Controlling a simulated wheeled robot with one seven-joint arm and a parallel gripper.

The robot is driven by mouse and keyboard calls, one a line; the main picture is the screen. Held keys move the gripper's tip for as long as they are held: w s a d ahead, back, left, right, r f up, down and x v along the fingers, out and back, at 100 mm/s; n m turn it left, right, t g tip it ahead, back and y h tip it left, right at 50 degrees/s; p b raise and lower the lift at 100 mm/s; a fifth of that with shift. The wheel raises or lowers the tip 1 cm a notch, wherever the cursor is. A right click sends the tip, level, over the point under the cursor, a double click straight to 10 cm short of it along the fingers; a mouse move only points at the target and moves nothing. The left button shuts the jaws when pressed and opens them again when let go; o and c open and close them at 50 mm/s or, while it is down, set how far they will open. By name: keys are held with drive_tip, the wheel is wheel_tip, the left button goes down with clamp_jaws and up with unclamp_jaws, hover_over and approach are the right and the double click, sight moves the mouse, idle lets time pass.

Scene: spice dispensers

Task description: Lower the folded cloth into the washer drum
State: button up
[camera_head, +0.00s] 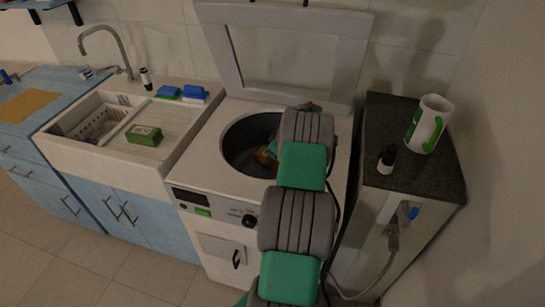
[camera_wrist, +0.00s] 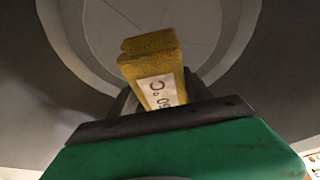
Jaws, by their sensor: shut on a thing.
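A top-loading washer (camera_head: 195,165) stands in the middle of the head view with its lid (camera_head: 300,50) raised. Its round drum (camera_head: 235,145) is open, and my arm reaches over it from the front. The folded cloth (camera_wrist: 153,62) is yellow with a white printed label. In the wrist view it sticks out from my gripper (camera_wrist: 155,105), which is shut on it, with the grey drum wall (camera_wrist: 50,80) around it. In the head view a small orange-brown patch, likely the cloth (camera_head: 266,155), shows inside the drum opening. My arm hides the drum's right side and most of my gripper.
A sink counter (camera_head: 100,150) with a green box (camera_head: 144,135) and blue sponges (camera_head: 195,93) is left of the washer. The raised lid stands behind the drum.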

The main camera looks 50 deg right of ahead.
wheel_tip(320, 180, down, 7)
drive_tip(key=b, duration=0.4)
drive_tip(key=shift+r+b, duration=0.2)
drive_tip(key=shift+b, duration=0.2)
drive_tip(key=o, duration=1.7)
drive_tip(key=shift+c, duration=0.2)
drive_tip(key=v, duration=0.7)
drive_tip(key=shift+s+r, duration=0.15)
drive_tip(key=shift+r, duration=0.25)
